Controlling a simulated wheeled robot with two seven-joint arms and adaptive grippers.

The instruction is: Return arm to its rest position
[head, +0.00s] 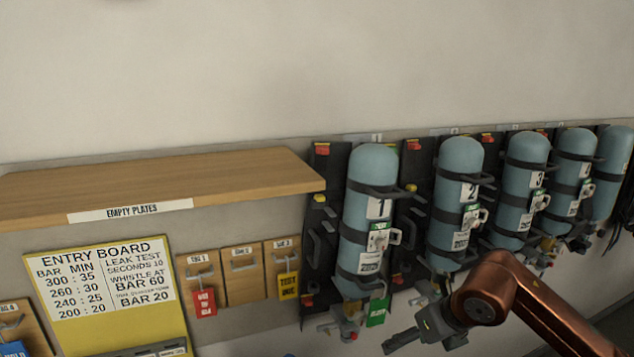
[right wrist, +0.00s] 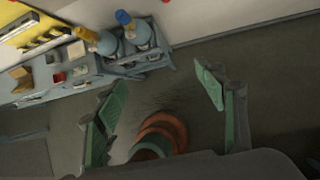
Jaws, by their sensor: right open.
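My right arm (head: 515,300), copper-coloured, comes in from the lower right in the head view. Its gripper (head: 412,328) is in front of and below the numbered cylinders, near the lower edge. The right wrist view shows the gripper's two green-padded fingers (right wrist: 160,86) spread wide with nothing between them. An orange-brown and green rounded shape (right wrist: 160,137) shows below, between the finger bases; I cannot tell what it is. My left gripper is in neither view.
Blue-grey cylinders on black backplates, including cylinder 1 (head: 369,228) and cylinder 2 (head: 458,190), line the wall. A green tag (head: 377,312) hangs below cylinder 1. A wooden shelf (head: 240,172) and yellow entry board (head: 75,335) are left. A bench (right wrist: 95,77) holds two more cylinders.

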